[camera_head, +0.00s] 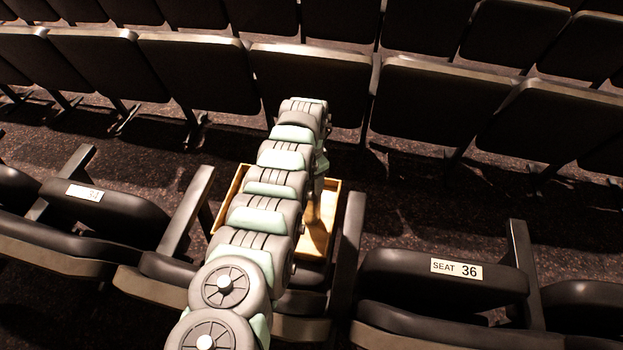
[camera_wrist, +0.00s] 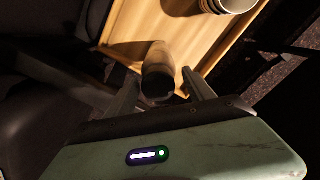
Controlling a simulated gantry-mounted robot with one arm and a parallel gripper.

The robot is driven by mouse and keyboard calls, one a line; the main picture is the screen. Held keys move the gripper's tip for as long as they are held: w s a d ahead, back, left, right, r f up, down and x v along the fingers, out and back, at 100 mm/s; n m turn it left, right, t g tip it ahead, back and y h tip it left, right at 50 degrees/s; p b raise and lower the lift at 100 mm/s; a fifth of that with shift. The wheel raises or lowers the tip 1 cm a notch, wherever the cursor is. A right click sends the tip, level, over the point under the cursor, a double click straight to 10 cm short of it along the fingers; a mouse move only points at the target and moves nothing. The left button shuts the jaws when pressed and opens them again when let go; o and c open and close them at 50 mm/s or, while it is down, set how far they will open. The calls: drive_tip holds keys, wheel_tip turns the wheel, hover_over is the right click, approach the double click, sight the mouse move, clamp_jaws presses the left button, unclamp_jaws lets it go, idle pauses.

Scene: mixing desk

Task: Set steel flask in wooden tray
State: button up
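The wooden tray (camera_wrist: 215,45) fills the upper middle of the wrist view. In the head view the tray (camera_head: 332,190) is partly hidden behind my arm. The steel flask (camera_wrist: 158,68) shows in the wrist view between my gripper's fingers, its dark near end facing the camera and its body over the tray's floor. My gripper (camera_wrist: 160,76) has one finger on each side of the flask, and narrow gaps appear between fingers and flask. Whether the flask's far end rests on the tray is hard to see.
A pale, ribbed cup-like thing (camera_wrist: 228,4) stands at the tray's upper right, cut off by the frame. Rows of dark seats surround the tray, including one labelled seat 36 (camera_head: 440,280). A dark upright armrest (camera_head: 347,245) stands close to the tray's right side.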

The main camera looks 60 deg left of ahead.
drive_tip(key=shift+r, duration=0.1)
wheel_tip(320, 180, up, 12)
drive_tip(key=p, duration=0.5)
drive_tip(key=shift+s, duration=0.1)
idle(0.5)
